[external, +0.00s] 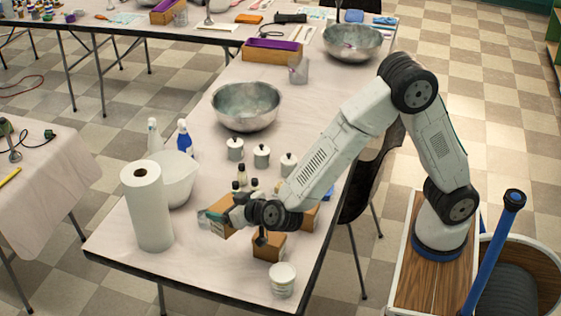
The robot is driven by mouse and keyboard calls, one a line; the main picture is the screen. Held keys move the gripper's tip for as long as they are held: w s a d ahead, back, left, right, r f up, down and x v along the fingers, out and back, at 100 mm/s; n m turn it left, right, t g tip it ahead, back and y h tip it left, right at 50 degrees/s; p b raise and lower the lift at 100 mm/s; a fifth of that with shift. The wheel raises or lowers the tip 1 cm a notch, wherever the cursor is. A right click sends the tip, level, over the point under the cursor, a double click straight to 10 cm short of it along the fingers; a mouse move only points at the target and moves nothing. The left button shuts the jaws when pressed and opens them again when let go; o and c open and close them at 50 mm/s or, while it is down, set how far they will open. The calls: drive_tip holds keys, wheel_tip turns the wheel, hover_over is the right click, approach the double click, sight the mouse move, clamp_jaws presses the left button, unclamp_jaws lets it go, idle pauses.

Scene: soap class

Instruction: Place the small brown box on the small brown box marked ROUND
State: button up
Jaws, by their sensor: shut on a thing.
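My gripper (218,217) is over the near part of the long table, right of the paper towel roll. It is shut on a small brown box (221,204), which the wrist partly hides. I cannot tell how far the box is above the tabletop. Another small brown box (269,247) stands on the table below and right of my gripper, partly under the wrist. A further brown box (310,216) shows behind my forearm, mostly hidden. No ROUND marking is legible at this size, so I cannot tell which box bears it.
A paper towel roll (148,205) and a white bowl (178,180) stand left of my gripper. Small dark-capped bottles (241,174) and lidded canisters (261,156) stand behind it. A white jar (282,280) is near the front edge. Clear tabletop lies left of the jar.

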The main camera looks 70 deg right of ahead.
drive_tip(key=s+d+m+g+h, duration=0.3)
drive_tip(key=s+d+m+h, duration=0.2)
drive_tip(key=s+d, duration=0.25)
drive_tip(key=shift+s+d+f, duration=0.1)
drive_tip(key=shift+s+f, duration=0.15)
drive_tip(key=shift+f, duration=1.15)
drive_tip(key=shift+s+d+f, duration=0.1)
drive_tip(key=shift+s+f, duration=0.15)
drive_tip(key=shift+f, duration=1.15)
drive_tip(key=shift+s+d+f, duration=0.1)
drive_tip(key=shift+s+f, duration=0.15)
drive_tip(key=shift+f, duration=1.15)
drive_tip(key=o, duration=1)
drive_tip(key=shift+f, duration=0.15)
drive_tip(key=shift+c, duration=0.2)
drive_tip(key=shift+s+a+r, duration=0.2)
drive_tip(key=shift+a+r, duration=0.1)
drive_tip(key=v, duration=1.1)
drive_tip(key=shift+r, duration=0.2)
